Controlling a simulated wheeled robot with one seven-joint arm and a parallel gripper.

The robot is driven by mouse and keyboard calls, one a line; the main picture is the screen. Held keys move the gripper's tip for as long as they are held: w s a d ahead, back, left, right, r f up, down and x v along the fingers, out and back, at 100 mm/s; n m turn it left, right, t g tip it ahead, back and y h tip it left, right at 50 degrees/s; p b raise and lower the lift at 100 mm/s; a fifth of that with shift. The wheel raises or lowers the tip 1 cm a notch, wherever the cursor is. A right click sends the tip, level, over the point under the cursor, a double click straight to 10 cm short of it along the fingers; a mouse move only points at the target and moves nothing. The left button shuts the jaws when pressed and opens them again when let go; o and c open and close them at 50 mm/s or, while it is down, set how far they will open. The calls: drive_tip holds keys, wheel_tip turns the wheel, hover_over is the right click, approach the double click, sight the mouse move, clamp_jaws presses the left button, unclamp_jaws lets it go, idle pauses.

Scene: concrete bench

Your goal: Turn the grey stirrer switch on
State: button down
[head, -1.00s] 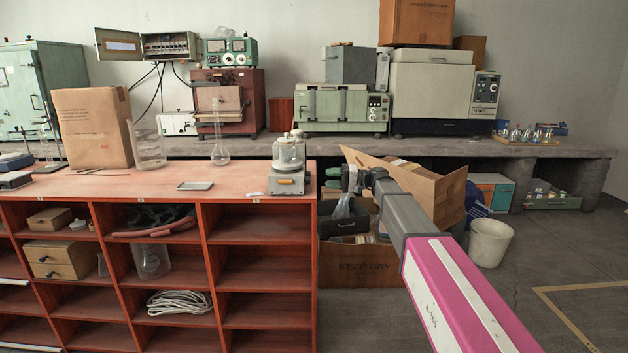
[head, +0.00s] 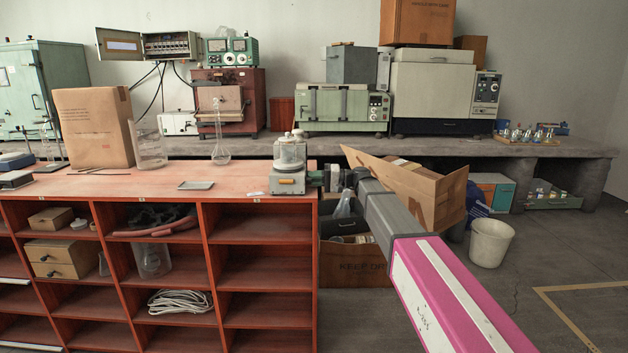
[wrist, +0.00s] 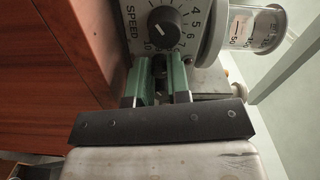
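The grey stirrer (head: 289,187) stands at the right end of the red wooden bench top, with a glass vessel (head: 290,154) on it. In the wrist view its panel (wrist: 139,28) fills the top middle, with a black speed dial (wrist: 164,24) and printed numbers. My gripper (head: 317,179) is just right of the stirrer in the head view. In the wrist view its two green fingers (wrist: 161,74) point at the panel below the dial, with a narrow gap between them. The switch is not clearly visible; the fingers cover that part of the panel. I cannot tell whether they touch it.
A small grey tray (head: 196,185) lies left of the stirrer. Open cardboard boxes (head: 430,190) are behind my arm at the right. The bench's right edge is close to the gripper.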

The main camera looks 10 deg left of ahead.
drive_tip(key=shift+m, duration=2.8)
drive_tip(key=c, duration=1.1)
unclamp_jaws()
drive_tip(key=shift+d, duration=0.1)
drive_tip(key=v, duration=1)
drive_tip(key=shift+d, duration=0.35)
